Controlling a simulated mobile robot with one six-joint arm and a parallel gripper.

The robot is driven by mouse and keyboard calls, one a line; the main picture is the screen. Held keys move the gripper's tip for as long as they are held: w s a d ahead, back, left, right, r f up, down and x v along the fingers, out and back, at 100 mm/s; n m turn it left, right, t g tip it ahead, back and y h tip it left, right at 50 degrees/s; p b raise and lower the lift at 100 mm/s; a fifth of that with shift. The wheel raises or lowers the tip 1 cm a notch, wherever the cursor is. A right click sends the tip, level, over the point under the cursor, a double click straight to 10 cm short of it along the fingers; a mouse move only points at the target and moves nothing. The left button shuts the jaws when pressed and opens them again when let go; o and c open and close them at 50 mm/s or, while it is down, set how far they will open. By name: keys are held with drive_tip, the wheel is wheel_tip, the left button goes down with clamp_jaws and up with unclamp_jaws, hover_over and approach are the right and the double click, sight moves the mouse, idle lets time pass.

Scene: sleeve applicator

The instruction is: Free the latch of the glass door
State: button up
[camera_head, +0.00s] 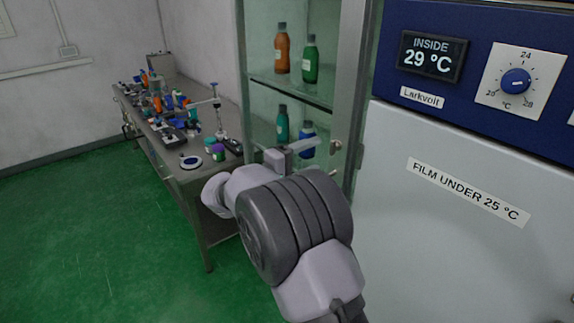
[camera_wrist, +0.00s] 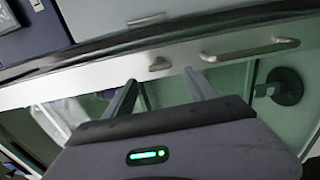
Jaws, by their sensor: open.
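The glass door (camera_head: 290,90) belongs to a tall cabinet and has a pale metal frame. A small metal latch piece (camera_head: 335,146) sits on that frame in the head view. In the wrist view the small latch piece (camera_wrist: 160,65) lies just beyond and between my fingertips, with a longer bar handle (camera_wrist: 250,48) to its right. My gripper (camera_head: 312,146) is in front of the door, close to the frame. In the wrist view my gripper (camera_wrist: 159,78) has its two fingers apart with nothing between them. I cannot tell whether a fingertip touches the frame.
Several bottles, including an orange one (camera_head: 282,50), stand on shelves behind the glass. A blue and white appliance (camera_head: 440,200) stands close on the right. A cluttered bench (camera_head: 190,172) is at the left. The green floor (camera_head: 90,240) at left is clear.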

drive_tip(key=p+v, duration=0.1)
drive_tip(key=v, duration=1)
